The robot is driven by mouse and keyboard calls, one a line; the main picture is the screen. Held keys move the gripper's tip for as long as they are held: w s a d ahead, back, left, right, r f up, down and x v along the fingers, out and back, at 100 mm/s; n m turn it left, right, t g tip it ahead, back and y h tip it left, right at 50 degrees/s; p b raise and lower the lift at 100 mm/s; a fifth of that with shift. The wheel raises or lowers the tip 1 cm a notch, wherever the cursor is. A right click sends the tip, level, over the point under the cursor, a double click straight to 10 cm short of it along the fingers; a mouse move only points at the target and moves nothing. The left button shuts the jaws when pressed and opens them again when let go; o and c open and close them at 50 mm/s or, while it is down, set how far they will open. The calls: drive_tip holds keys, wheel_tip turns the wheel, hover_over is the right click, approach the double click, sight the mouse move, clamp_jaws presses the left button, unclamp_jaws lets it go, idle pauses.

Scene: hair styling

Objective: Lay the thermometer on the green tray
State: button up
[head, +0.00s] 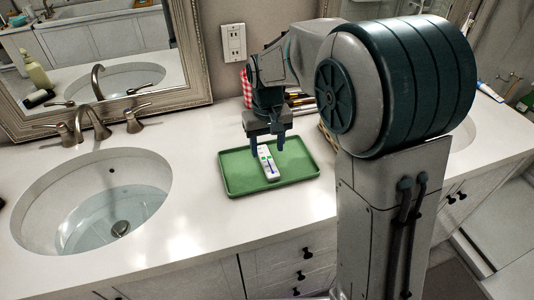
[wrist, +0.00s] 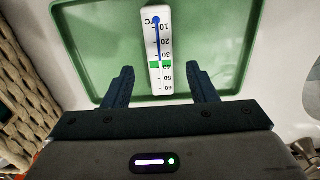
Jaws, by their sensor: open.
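The thermometer (head: 268,162) is a white strip with a blue column and green marks. It lies on the green tray (head: 298,172) on the counter, towards the tray's middle. In the wrist view the thermometer (wrist: 159,50) lies on the tray floor, and the tray's green rim (wrist: 250,50) runs around it. My gripper (head: 268,145) is open above the tray. In the wrist view my gripper's fingers (wrist: 160,85) stand apart on either side of the thermometer's near end, with gaps between them and it.
A sink basin (head: 95,200) with a faucet (head: 92,122) is at the left. A woven basket (wrist: 25,90) is close to my gripper at the left of the wrist view. A red checkered item (head: 246,86) stands behind the tray. The counter in front of the tray is clear.

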sight(268, 161)
wheel_tip(268, 161, up, 8)
drive_tip(key=s+d+f+m+t, duration=0.1)
drive_tip(key=s+d+f, duration=0.1)
drive_tip(key=s+d, duration=0.4)
drive_tip(key=s+d+f+m+t, duration=0.1)
drive_tip(key=s+d+f+m, duration=0.1)
drive_tip(key=s+d, duration=0.5)
drive_tip(key=s, duration=0.6)
drive_tip(key=shift+d+t, duration=0.2)
drive_tip(key=shift+t, duration=0.2)
drive_tip(key=shift+f, duration=0.1)
drive_tip(key=shift+p+v, duration=0.85)
drive_tip(key=shift+p, duration=0.05)
drive_tip(key=shift+w, duration=0.1)
